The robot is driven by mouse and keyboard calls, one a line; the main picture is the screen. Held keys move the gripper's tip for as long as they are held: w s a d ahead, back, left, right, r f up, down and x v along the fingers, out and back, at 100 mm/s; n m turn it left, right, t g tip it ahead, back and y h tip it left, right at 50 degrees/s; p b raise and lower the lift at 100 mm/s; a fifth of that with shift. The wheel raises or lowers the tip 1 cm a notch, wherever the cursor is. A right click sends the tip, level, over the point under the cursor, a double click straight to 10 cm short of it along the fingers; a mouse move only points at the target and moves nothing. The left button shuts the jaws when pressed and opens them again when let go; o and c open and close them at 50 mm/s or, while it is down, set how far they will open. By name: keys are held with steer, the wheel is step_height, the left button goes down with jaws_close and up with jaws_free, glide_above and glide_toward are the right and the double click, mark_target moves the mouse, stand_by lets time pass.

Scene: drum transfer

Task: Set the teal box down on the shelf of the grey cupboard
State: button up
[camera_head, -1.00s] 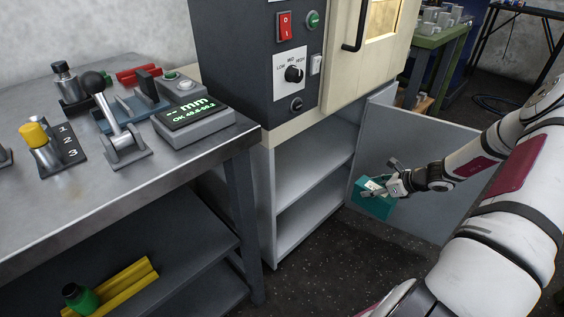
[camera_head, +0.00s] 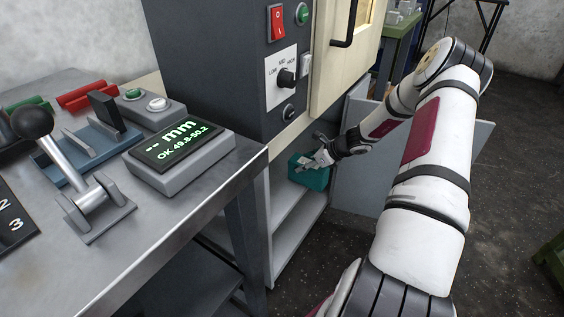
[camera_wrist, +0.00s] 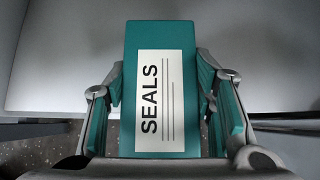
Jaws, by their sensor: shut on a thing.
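The teal box (camera_head: 313,178) is in my gripper (camera_head: 322,160), at the open front of the grey cupboard (camera_head: 292,240). In the wrist view the teal box (camera_wrist: 160,32) carries a white label reading SEALS, and the fingers of my gripper (camera_wrist: 162,100) close on its two sides. A grey shelf (camera_head: 287,197) shows inside the cupboard, lower left of the box. I cannot tell whether the box touches it. In the wrist view a pale grey surface lies beyond the box, and dark speckled floor shows at lower left.
The cupboard's open door (camera_head: 362,150) stands to the right of the box, behind my arm. A metal workbench (camera_head: 190,215) with levers and a gauge display (camera_head: 178,150) is at left. A dark control panel (camera_head: 225,70) is above the cupboard. Dark floor is open at right.

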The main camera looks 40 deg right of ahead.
mark_target(294, 157)
steer(key=w, duration=0.1)
steer(key=w+a, duration=0.1)
steer(key=w, duration=0.1)
steer(key=w+b, duration=0.1)
steer(key=w, duration=0.1)
steer(key=shift+w+a, duration=0.2)
steer(key=shift+a, duration=0.2)
steer(key=w, duration=0.1)
steer(key=w+a+b, duration=0.1)
steer(key=w+f, duration=0.1)
steer(key=shift+w+a+b, duration=0.15)
steer(key=shift+w+b, duration=0.05)
steer(key=shift+b, duration=0.15)
steer(key=shift+f, duration=0.25)
steer(key=shift+f, duration=0.1)
steer(key=o, duration=1.6)
steer(key=shift+c, duration=0.2)
steer(key=p+v, duration=0.2)
steer(key=v, duration=0.4)
steer(key=shift+s+r, duration=0.2)
steer(key=shift+r, duration=0.15)
steer(key=shift+s+r+p, duration=0.25)
steer(key=shift+s+p, duration=0.05)
steer(key=shift+s, duration=0.05)
